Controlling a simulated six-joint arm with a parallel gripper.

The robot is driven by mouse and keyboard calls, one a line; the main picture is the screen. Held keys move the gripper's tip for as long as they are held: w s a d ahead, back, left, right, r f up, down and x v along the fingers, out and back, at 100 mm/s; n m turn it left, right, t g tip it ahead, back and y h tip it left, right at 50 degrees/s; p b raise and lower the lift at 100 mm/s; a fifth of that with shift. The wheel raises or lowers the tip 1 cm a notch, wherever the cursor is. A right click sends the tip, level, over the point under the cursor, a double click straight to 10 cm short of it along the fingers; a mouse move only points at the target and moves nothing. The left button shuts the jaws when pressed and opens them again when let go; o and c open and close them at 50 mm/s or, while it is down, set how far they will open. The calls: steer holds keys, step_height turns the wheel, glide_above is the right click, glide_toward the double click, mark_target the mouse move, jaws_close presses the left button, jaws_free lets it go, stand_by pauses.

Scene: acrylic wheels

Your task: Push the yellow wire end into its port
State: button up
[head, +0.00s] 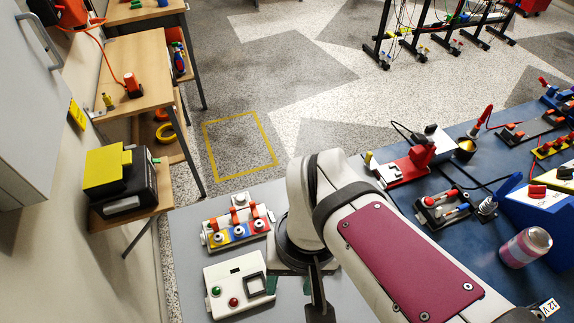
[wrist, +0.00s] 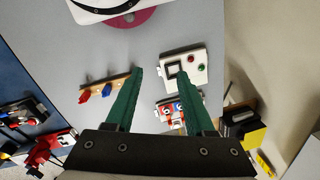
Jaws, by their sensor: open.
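The port block (head: 207,241) lies on the grey bench in the head view, with yellow (head: 218,241), blue and red sections, each with a round port, and red levers behind them. Part of the block (wrist: 167,102) also shows between my fingers in the wrist view. A wooden holder (wrist: 110,81) with a red piece (wrist: 84,97) and a blue piece (wrist: 106,91) is left of the fingers, partly covered by the left one. I cannot make out the yellow wire end; my arm hides much of the bench in the head view.
A white button box (head: 228,302) stands near the port block; it also shows in the wrist view (wrist: 196,79). A blue bench (head: 425,235) on the right holds tools, a can (head: 525,247) and cables. A black and yellow case (head: 133,185) stands on the left shelf.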

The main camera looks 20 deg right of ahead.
steer(key=w+d+f+n+h, duration=0.35)
steer(key=w+d+n, duration=0.35)
steer(key=w+n, duration=0.5)
steer(key=s+f+n, duration=0.1)
steer(key=f, duration=0.4)
steer(key=s+d+f+n, duration=0.1)
steer(key=f, duration=0.4)
steer(key=s+f+n+y, duration=0.1)
steer(key=f, duration=0.5)
steer(key=shift+s+d+f+g, duration=0.1)
steer(key=shift+s+d+g, duration=0.2)
jaws_close()
